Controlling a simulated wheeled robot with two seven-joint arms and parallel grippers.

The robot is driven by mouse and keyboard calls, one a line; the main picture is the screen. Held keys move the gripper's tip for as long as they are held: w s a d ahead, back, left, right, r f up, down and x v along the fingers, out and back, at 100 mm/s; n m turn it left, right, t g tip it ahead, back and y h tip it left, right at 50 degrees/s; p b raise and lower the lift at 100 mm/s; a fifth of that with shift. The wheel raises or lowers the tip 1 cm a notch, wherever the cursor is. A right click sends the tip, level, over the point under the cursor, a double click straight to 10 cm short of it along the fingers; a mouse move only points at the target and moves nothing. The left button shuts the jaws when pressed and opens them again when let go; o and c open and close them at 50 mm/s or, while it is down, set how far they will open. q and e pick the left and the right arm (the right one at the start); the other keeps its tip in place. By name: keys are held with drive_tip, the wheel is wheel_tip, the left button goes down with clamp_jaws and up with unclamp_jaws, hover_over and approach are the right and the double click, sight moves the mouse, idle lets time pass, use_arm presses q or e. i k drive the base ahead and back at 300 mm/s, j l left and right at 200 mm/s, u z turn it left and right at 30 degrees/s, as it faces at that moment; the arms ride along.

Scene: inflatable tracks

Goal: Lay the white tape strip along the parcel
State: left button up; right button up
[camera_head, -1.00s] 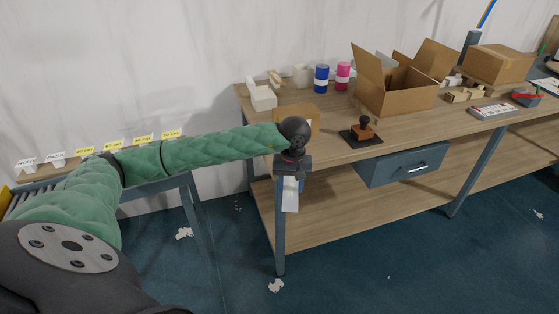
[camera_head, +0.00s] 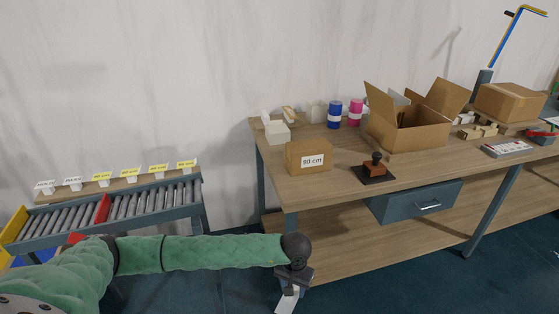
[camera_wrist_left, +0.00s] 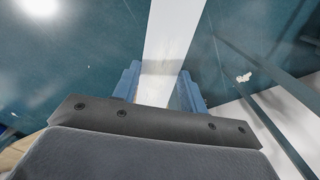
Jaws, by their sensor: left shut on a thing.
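My left gripper (camera_head: 291,283) is shut on the white tape strip (camera_head: 287,302), which hangs down below it in front of the workbench. In the left wrist view the strip (camera_wrist_left: 173,35) runs from between the fingers (camera_wrist_left: 157,88) out past the top edge. A small brown parcel (camera_head: 296,163) with a white "90 cm" label (camera_head: 313,161) sits on the bench near its left front edge. The gripper is below the parcel in the picture and apart from it. My right gripper is not in view.
On the workbench (camera_head: 340,184) are a stamp on a dark pad (camera_head: 374,172), an open carton (camera_head: 410,133), blue (camera_head: 334,115) and pink (camera_head: 355,112) rolls, and a closed box (camera_head: 510,103). A roller conveyor (camera_head: 140,205) with size signs stands at the left.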

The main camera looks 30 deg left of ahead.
sight(309, 145)
drive_tip(key=i+l+u, duration=0.3)
drive_tip(key=l+u, duration=0.15)
drive_tip(key=l, duration=0.2)
drive_tip(key=i+l+u, duration=0.2)
drive_tip(key=l, duration=0.15)
drive_tip(key=l+u, duration=0.2)
drive_tip(key=l, duration=0.2)
drive_tip(key=i+l, duration=0.1)
drive_tip(key=l, duration=0.4)
drive_tip(key=i+l, duration=0.15)
drive_tip(key=l, duration=0.3)
drive_tip(key=i+l, duration=0.1)
drive_tip(key=l, duration=0.4)
drive_tip(key=u, duration=0.05)
